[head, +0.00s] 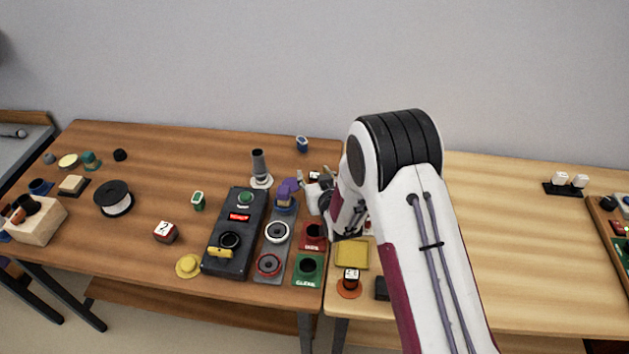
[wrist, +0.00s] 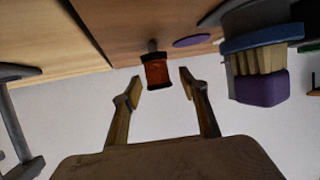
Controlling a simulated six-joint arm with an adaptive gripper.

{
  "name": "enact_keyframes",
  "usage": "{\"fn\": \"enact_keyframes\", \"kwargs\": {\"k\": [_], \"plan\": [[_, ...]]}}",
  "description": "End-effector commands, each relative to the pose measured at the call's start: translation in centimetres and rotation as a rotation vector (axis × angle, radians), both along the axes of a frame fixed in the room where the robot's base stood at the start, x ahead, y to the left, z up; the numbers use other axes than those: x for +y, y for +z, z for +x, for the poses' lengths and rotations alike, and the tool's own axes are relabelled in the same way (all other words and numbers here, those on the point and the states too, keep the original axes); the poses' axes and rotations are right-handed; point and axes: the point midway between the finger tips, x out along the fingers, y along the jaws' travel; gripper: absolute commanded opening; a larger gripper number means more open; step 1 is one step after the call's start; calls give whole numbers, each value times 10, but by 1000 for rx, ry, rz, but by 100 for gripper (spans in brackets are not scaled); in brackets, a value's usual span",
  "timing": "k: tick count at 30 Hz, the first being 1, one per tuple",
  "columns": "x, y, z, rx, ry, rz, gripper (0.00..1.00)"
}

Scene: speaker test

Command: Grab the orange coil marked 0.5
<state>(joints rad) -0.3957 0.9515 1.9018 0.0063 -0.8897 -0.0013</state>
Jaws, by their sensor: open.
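In the wrist view, a small orange-red coil (wrist: 157,72) with dark end flanges shows between and just beyond my fingertips. I cannot read a marking on it. My gripper (wrist: 160,86) is open, one finger on each side of the coil, with visible gaps to both. In the head view my gripper (head: 313,192) is low over the right edge of the brown table, partly hidden by my own arm. I cannot make out this coil in the head view.
A purple piece (head: 288,187) on a blue base stands close left of my gripper; the purple piece also shows in the wrist view (wrist: 262,88). A dark control panel (head: 232,255), a red bin (head: 313,230) and a green bin (head: 300,277) are nearby. The right-hand table (head: 520,260) is mostly clear.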

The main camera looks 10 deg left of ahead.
Motion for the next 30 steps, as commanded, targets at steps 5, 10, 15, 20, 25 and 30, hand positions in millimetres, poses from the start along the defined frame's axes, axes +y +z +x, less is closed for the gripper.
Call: {"fn": "enact_keyframes", "kwargs": {"k": [5, 10, 15, 20, 25, 30], "plan": [[0, 0, 0, 0, 0, 0, 43], [0, 0, 0, 0, 0, 0, 43], [0, 0, 0, 0, 0, 0, 20], [0, 0, 0, 0, 0, 0, 1], [0, 0, 0, 0, 0, 0, 1], [0, 2, 0, -1, 0, 0, 1]]}}
